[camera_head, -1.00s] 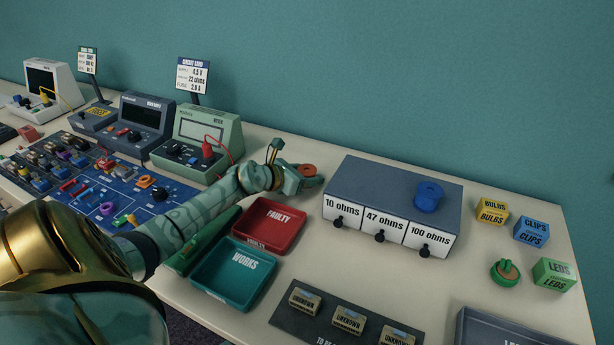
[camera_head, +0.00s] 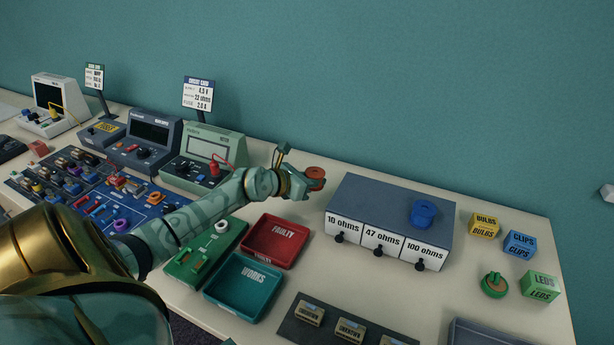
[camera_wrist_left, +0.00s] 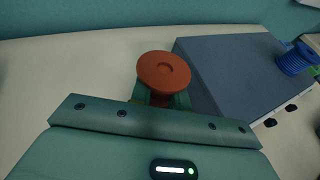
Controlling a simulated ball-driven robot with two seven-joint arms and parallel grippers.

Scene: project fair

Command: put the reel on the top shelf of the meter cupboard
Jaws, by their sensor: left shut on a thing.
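A blue reel (camera_head: 423,213) stands on the drawer unit, and a green reel (camera_head: 494,285) sits on the table at right. The meter cupboard is not in view.
The grey drawer unit (camera_head: 385,206), labelled in ohms, stands close right of the held reel. Red (camera_head: 300,222) and teal (camera_head: 273,297) trays lie in front. Meters (camera_head: 213,148) stand at left. Small labelled boxes (camera_head: 484,225) are at right. The wall is behind.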

